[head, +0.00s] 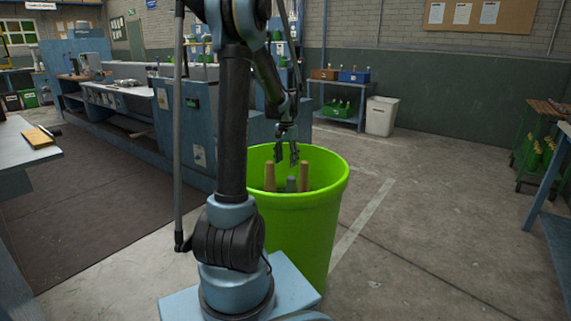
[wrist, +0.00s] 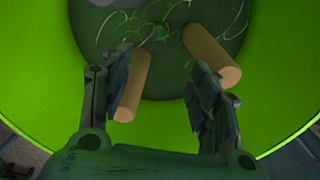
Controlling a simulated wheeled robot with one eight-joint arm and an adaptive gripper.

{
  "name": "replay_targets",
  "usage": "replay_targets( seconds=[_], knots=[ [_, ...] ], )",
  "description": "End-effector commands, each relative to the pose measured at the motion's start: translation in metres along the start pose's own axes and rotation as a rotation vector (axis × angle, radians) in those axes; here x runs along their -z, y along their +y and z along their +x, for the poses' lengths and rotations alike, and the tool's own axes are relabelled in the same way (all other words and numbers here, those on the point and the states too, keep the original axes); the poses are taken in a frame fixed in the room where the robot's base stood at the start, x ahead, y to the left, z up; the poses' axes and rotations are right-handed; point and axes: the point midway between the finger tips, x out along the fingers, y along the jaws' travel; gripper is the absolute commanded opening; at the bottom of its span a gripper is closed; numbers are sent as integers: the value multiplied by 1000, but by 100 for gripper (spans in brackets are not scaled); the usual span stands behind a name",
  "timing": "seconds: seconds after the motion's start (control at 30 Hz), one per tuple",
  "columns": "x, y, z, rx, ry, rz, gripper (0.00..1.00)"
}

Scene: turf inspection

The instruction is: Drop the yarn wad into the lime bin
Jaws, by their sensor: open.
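The lime bin (head: 318,230) stands upright on the floor in front of me, and its bright inner wall (wrist: 45,85) fills the edges of the wrist view. My gripper (head: 287,160) is over the bin's mouth, pointing down, with its fingers apart (wrist: 162,95) and nothing held between them. Inside the bin, thin pale green strands (wrist: 188,40) spread over a dark green round surface. I cannot tell whether these strands are the yarn wad; no other wad shows.
Two tan cylinders, one left (head: 270,177) and one right (head: 304,177), stand in the bin, with a dark grey-green piece (head: 291,184) between them. A white bin (head: 381,116) stands at the back wall. A workbench (head: 120,105) is behind at left. Floor right of the bin is clear.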

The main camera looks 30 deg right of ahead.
Motion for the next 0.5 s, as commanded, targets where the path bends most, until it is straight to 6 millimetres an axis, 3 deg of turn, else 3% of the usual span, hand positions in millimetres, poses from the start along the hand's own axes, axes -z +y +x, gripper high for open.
replay_targets(
  seconds=[0.3,0.5],
  knots=[
    [0,0,-39,0,0,0,56],
    [0,0,-54,0,0,1,56]
  ],
)
